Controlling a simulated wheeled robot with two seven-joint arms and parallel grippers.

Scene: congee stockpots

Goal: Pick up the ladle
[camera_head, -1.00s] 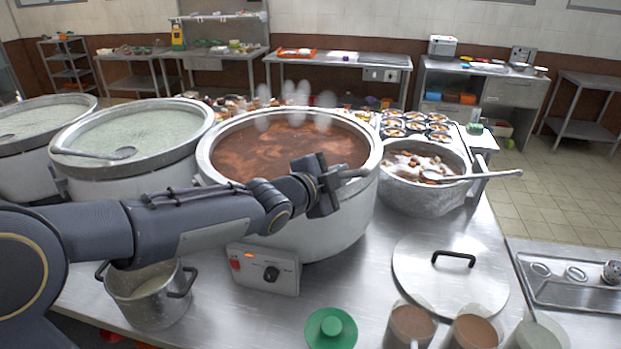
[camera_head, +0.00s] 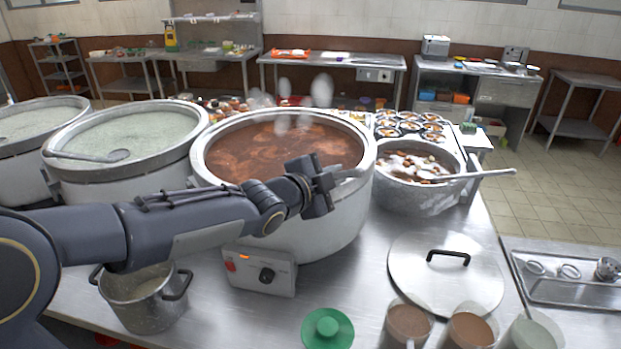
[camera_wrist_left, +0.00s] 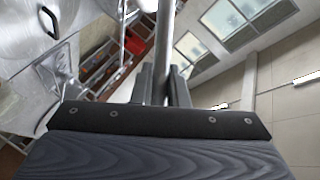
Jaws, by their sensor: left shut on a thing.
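My left gripper (camera_head: 332,180) is shut at the right rim of the large pot of reddish-brown congee (camera_head: 285,152). In the left wrist view, its fingers (camera_wrist_left: 163,88) close on a grey metal rod, the ladle's handle (camera_wrist_left: 164,45), which runs up and away between them. In the head view, only a short grey piece shows beyond the fingers, and the ladle's bowl cannot be made out. Another ladle (camera_head: 490,173) rests in the smaller pot (camera_head: 415,198) at right, its handle sticking out rightward, apart from my gripper. My right gripper is not in view.
A third ladle (camera_head: 90,156) lies in the white congee pot (camera_head: 60,185) at left. A lidless small pot (camera_head: 147,312), control box (camera_head: 262,271), green lid (camera_head: 328,329), large round lid (camera_head: 440,285) and several cups stand in front. Some bare counter lies between them.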

